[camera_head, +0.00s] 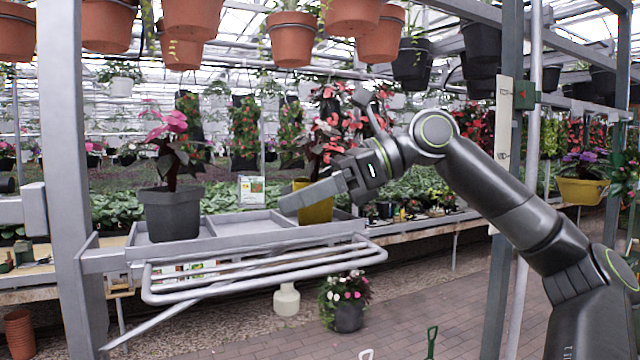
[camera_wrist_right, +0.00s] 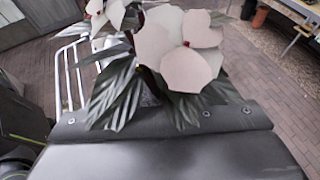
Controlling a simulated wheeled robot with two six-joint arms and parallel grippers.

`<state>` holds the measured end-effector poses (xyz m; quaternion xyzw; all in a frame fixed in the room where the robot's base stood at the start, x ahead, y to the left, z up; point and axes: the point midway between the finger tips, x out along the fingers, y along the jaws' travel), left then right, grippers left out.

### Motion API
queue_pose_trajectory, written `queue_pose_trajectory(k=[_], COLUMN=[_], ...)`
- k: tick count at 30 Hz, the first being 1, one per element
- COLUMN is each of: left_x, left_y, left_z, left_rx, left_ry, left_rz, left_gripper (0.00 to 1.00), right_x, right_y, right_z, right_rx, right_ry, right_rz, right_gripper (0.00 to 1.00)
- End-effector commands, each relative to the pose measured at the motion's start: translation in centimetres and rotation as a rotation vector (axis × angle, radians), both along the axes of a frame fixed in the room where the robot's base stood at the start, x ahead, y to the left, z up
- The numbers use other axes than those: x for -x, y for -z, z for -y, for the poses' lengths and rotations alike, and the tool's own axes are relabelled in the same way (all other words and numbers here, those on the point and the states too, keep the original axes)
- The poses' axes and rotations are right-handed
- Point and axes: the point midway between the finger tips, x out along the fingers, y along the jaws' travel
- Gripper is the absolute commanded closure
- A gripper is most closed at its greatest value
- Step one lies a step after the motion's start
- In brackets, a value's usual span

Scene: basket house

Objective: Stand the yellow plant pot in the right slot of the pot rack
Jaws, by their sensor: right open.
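The yellow plant pot (camera_head: 318,212) stands upright at the right slot of the grey pot rack (camera_head: 232,242) in the head view. My right arm partly covers it, and its base is hidden behind the rack's front rail. A leafy plant with pink-red flowers rises above it. My right gripper (camera_head: 287,206) is open, its fingers crossing in front of the pot's left side. I cannot tell whether they touch it. Pale flowers and leaves (camera_wrist_right: 180,55) fill the upper middle of the right wrist view; no pot shows there. My left gripper is not in view.
A dark grey pot (camera_head: 172,214) with a pink plant stands in the rack's left slot. The middle slot (camera_head: 240,225) is empty. Terracotta pots (camera_head: 291,40) hang overhead. A grey post (camera_head: 68,180) rises at left. A flowering pot (camera_head: 347,316) stands on the floor below.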

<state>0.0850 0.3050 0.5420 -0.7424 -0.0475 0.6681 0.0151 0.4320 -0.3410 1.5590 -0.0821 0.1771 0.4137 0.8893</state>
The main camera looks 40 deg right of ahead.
Motion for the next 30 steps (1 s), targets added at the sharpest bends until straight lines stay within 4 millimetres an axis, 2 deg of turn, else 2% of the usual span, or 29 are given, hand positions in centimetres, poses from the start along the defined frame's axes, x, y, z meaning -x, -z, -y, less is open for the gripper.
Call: queue_pose_trajectory(k=[2,4,10,18,24,30], left_x=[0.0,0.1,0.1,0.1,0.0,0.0], left_y=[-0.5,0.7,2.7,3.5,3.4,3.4], left_z=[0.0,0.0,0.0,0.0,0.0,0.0], left_rx=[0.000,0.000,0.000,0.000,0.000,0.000], left_ry=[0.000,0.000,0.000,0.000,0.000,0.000], left_rz=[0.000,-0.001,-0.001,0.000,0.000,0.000], left_gripper=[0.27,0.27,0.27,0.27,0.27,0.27], right_x=[0.0,0.5,2.9,5.9,7.0,7.2], right_y=[-0.6,-0.3,-1.8,-4.0,-4.8,-4.9], right_z=[0.0,0.7,3.5,7.0,8.3,8.5], right_rx=[0.000,0.001,-0.003,-0.001,-0.001,0.000], right_ry=[0.000,0.004,0.005,0.001,0.001,0.000], right_rz=[0.000,0.001,0.005,0.003,0.001,0.000], right_gripper=[0.26,0.26,0.26,0.26,0.26,0.26])
